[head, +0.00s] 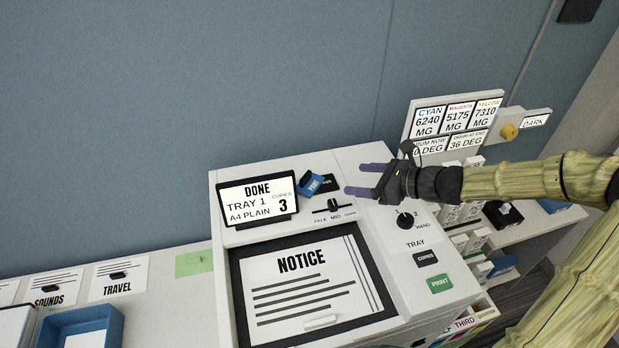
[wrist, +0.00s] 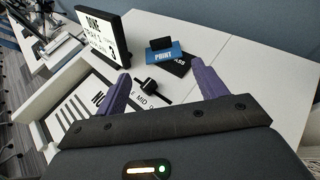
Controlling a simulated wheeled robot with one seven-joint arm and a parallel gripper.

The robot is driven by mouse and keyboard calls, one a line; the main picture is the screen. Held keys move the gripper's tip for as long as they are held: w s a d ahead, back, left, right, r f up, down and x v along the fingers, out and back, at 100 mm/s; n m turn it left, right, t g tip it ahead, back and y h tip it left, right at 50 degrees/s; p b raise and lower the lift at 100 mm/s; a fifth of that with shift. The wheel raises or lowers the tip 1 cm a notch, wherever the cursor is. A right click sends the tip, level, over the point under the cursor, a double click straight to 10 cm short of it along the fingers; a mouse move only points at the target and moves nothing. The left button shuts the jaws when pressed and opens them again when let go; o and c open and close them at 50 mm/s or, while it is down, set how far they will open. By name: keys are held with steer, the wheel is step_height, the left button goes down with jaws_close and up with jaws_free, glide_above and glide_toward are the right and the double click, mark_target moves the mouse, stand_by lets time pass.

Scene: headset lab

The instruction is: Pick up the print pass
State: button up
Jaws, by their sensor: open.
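The print pass (head: 310,186) is a small blue card marked PRINT with a black block on it. It lies on the printer's top, right of the DONE display, beside or partly over a black patch (head: 327,184) with white lettering. In the wrist view the pass (wrist: 164,56) shows past the fingertips, between them in the picture, with its black block (wrist: 161,43) upright. My gripper (head: 355,178) has purple fingers, open and empty. It is to the right of the pass in the head view, apart from it. Its fingers also show in the wrist view (wrist: 160,72).
The display (head: 258,204) stands close left of the pass. A black slider (head: 334,206) is just in front, and a knob (head: 405,220) is to the right. A NOTICE sheet (head: 305,290) lies on the printer. A counter sign (head: 455,122) stands behind my gripper.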

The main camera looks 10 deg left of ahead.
steer(key=shift+s+a, duration=0.1)
steer(key=shift+s, duration=0.05)
steer(key=p, duration=0.1)
glide_toward(307, 177)
steer(key=x, duration=0.5)
steer(key=shift+a+r, duration=0.1)
steer(key=shift+r, duration=0.05)
steer(key=shift+w+a, duration=0.15)
steer(key=shift+w, duration=0.1)
steer(key=shift+s, duration=0.25)
steer(key=p+x, duration=0.2)
steer(key=x, duration=0.3)
steer(key=shift+w+f+p, duration=0.2)
steer(key=shift+f+p, duration=0.1)
steer(key=shift+p, duration=0.05)
